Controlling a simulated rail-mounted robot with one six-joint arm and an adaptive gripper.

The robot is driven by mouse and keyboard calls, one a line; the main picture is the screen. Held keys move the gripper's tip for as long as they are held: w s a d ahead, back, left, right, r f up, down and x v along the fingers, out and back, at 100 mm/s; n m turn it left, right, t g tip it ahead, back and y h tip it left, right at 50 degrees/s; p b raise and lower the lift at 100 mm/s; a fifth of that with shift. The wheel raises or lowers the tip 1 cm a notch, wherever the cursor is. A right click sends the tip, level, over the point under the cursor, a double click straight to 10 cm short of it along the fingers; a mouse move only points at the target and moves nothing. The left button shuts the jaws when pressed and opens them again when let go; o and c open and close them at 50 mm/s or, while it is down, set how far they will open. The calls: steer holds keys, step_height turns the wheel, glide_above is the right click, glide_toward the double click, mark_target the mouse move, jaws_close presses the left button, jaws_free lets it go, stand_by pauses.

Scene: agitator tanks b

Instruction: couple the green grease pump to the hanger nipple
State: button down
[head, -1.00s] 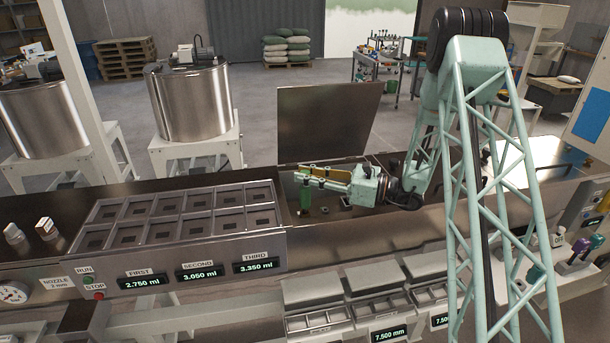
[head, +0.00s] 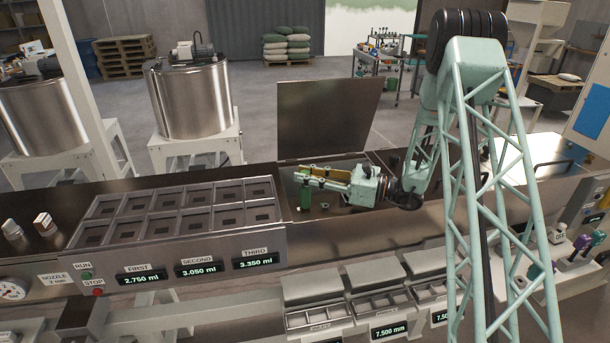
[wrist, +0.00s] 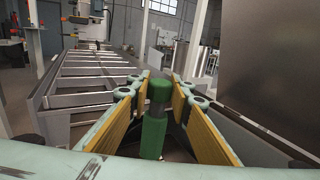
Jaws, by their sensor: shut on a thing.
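The green grease pump (head: 304,195) is between the fingers of my gripper (head: 322,177), over the open bay in the bench. I cannot make out the hanger nipple in either view.
A raised dark lid (head: 329,115) stands behind the bay. A tray of square compartments (head: 180,212) lies left of it. A small metal piece (head: 325,206) is in the bay. Purple and teal handles (head: 580,243) stand at the far right.

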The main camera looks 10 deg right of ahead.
steer(key=shift+f, duration=0.2)
steer(key=c, duration=2.3)
jaws_free()
steer(key=shift+s+d, duration=0.1)
steer(key=shift+d, duration=0.05)
steer(key=shift+v, duration=5.8)
